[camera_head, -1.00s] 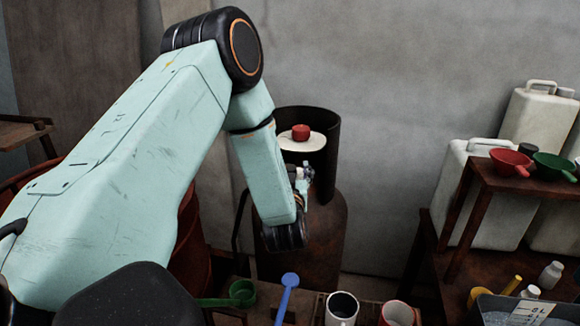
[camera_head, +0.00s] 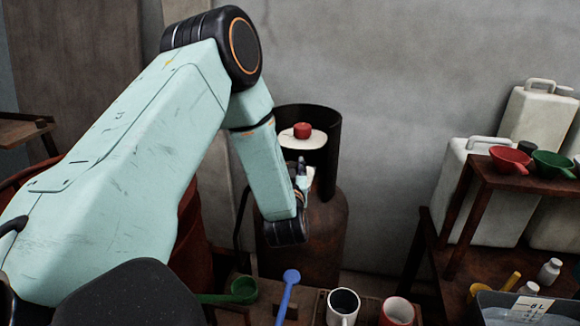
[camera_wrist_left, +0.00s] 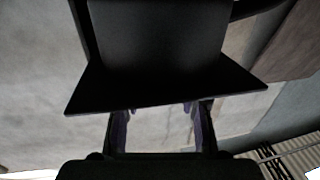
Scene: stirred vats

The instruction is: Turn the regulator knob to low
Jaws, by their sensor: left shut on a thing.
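A rusty gas cylinder (camera_head: 325,225) stands against the wall, with a dark open collar (camera_head: 328,165) around its top. Inside the collar are a white plate-like part (camera_head: 312,142) and a red round knob (camera_head: 302,130) above it. My left gripper (camera_head: 302,172) is at the front of the collar, just below the white part, shut on what seems to be the regulator knob. The grip is hidden by my wrist. In the left wrist view its two fingers (camera_wrist_left: 160,125) stand apart below a large dark flared shape; the held thing is not clear there. The right gripper is not visible.
A bench in front holds a green scoop (camera_head: 242,291), a blue spoon (camera_head: 288,285), a white mug (camera_head: 342,306) and a red mug (camera_head: 397,311). At right, a shelf (camera_head: 490,180) bears red and green funnels, with white canisters (camera_head: 465,165) behind. A red drum is behind my arm.

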